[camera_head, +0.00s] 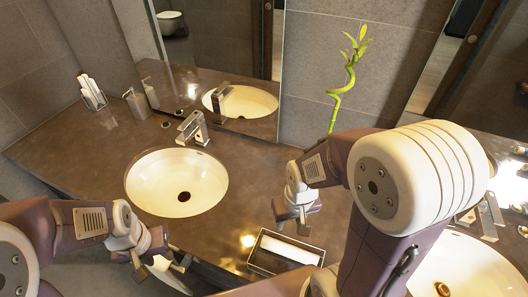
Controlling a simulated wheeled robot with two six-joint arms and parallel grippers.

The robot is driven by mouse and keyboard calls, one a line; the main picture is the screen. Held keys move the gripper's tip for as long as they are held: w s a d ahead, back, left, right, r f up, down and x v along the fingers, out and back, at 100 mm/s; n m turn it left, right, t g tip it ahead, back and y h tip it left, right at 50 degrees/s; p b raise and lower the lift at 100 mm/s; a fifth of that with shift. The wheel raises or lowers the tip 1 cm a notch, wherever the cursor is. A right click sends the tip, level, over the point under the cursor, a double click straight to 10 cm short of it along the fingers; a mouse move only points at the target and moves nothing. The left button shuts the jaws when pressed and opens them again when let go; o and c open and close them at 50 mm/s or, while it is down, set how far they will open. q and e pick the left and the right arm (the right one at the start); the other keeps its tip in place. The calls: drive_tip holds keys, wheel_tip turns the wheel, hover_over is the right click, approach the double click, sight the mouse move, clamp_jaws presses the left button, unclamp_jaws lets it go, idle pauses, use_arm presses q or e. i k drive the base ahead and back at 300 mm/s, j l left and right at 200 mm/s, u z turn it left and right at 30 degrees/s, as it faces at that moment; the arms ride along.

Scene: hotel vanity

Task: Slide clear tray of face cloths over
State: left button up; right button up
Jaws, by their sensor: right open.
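A rectangular tray (258,267) with a thin bright rim holds white face cloths (290,249). It sits on the brown counter near the front edge, right of the left basin. My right gripper (292,222) is open, just behind the tray and pointing down over the counter. It looks apart from the tray, though its exact height is hard to tell. My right arm stands close to the tray's right end. My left gripper (161,268) is open and empty at the counter's front edge, in front of the left basin and well left of the tray.
The left basin (177,182) with its faucet (193,128) lies left of the tray; the right basin (465,267) is partly behind my arm. A soap dispenser (136,103) and a holder of white items (92,92) stand back left. A bamboo stalk (345,90) rises behind. Counter left of the tray is clear.

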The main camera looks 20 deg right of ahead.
sight(266, 263)
drive_tip(key=k+z, duration=0.2)
drive_tip(key=z, duration=0.2)
drive_tip(key=k+l+z, duration=0.1)
drive_tip(key=k+z, duration=0.15)
drive_tip(key=z, duration=0.15)
